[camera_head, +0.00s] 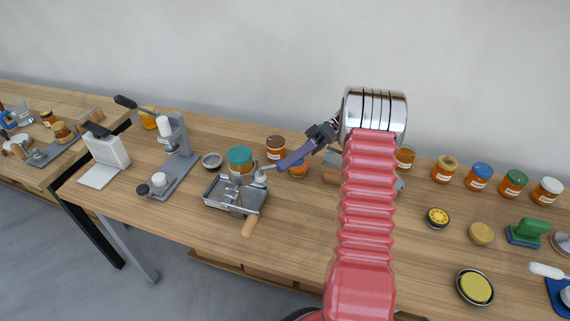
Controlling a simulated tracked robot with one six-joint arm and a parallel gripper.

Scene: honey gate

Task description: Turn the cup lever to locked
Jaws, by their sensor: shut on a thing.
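A metal fixture (222,196) stands on the bench and holds an upright amber jar with a teal lid (240,154). A small pale grey piece just right of the jar looks like the cup lever (261,176). My gripper (262,171) reaches in from the right at the end of a slim purple-blue link and is shut on this piece. The fingertips are small, and the exact grip is hard to make out. A wooden handle (248,227) sticks out at the fixture's front. I cannot read any locked or unlocked mark.
A grey press (174,150) with a black-tipped handle and a white stand (104,152) are at the left. A brown-lidded jar (276,146) is behind my gripper. Several jars with coloured lids line the back right. A green-handled tool (527,232) is at the right. Front middle bench is clear.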

